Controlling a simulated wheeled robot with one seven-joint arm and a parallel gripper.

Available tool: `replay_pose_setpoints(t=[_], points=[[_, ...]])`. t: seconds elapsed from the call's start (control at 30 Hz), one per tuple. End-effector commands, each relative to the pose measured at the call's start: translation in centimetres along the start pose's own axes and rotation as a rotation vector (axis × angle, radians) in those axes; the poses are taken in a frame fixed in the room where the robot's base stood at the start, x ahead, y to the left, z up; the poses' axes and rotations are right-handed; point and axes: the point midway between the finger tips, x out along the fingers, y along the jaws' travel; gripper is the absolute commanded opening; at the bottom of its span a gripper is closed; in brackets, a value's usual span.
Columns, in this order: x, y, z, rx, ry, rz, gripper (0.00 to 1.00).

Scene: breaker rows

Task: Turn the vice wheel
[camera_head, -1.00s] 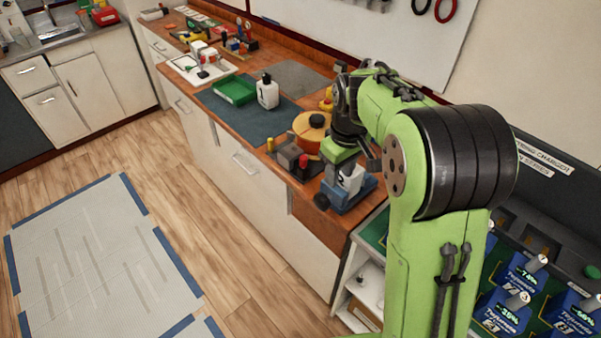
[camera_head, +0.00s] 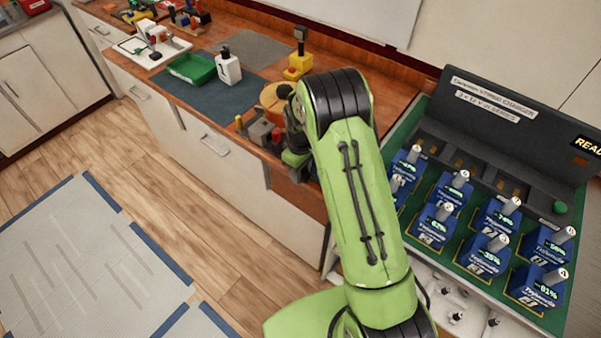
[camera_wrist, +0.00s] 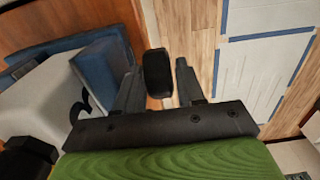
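The vice wheel (camera_wrist: 157,73) is a small black rounded knob in the wrist view. It stands between the two dark fingers of my gripper (camera_wrist: 158,80), near their tips. The fingers are apart, with a visible gap at least on the right side of the wheel. I cannot tell whether the left finger touches it. The blue vice body (camera_wrist: 104,68) lies to the left of the wheel, beside a pale grey block (camera_wrist: 40,100). In the head view my arm hides the vice, its wheel and the fingertips.
On the wooden bench stand a green tray (camera_head: 193,69), a white bottle (camera_head: 228,68) and a yellow device (camera_head: 298,66). An orange round object (camera_head: 274,97) is close to my wrist. A charger rack (camera_head: 470,190) with several blue batteries is at the right. The floor at left is clear.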

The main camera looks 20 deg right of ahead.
Motion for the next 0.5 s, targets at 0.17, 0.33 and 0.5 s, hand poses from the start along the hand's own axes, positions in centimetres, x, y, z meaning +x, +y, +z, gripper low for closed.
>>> replay_pose_setpoints(t=[0.17,0.33,0.5], points=[[1.12,-0.01,0.00,0.000,0.000,0.000,0.38],[1.09,0.00,0.00,0.000,0.001,0.000,0.38],[1.07,-0.01,0.00,0.000,0.001,0.000,0.15]])
